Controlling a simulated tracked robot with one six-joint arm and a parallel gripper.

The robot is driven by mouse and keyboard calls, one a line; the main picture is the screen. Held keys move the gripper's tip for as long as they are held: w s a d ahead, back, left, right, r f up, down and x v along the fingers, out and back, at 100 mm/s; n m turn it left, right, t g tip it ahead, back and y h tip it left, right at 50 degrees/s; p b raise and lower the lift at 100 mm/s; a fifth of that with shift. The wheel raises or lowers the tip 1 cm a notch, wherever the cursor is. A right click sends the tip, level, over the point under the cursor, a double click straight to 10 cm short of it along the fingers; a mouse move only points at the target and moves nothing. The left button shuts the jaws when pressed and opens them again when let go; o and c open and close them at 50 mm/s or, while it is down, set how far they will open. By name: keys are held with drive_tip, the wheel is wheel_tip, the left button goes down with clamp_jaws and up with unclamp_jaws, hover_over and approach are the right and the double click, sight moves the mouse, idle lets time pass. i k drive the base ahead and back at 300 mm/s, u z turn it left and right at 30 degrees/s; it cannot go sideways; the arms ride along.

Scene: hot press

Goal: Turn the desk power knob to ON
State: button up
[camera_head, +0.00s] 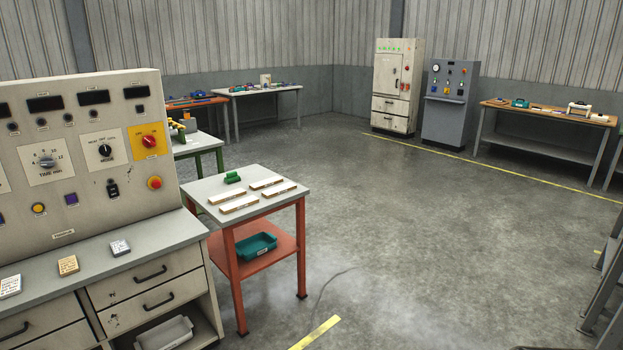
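The beige control desk (80,215) fills the left side of the view. A red rotary knob (149,141) sits on a yellow plate (160,130) at the right of its upright panel. It looks like the power knob, but its labels are too small to read surely and I cannot tell its position. A black mode knob (105,150) is on a white plate to its left, and a time dial (46,162) is farther left. My gripper is not in view.
A small red-legged table (228,226) with white bars and a green block stands right of the desk. Small blocks lie on the desk's ledge. Cabinets and workbenches line the back. Dark metal framing (605,300) is at the right edge. The middle floor (400,240) is clear.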

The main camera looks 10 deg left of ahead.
sight(149, 141)
drive_tip(key=u, duration=0.15)
drive_tip(key=i, duration=0.95)
drive_tip(key=u, duration=0.55)
drive_tip(key=i, duration=0.85)
drive_tip(key=u, duration=0.75)
drive_tip(key=i, duration=0.6)
drive_tip(key=u, duration=0.95)
drive_tip(key=i, duration=0.8)
drive_tip(key=u, duration=0.45)
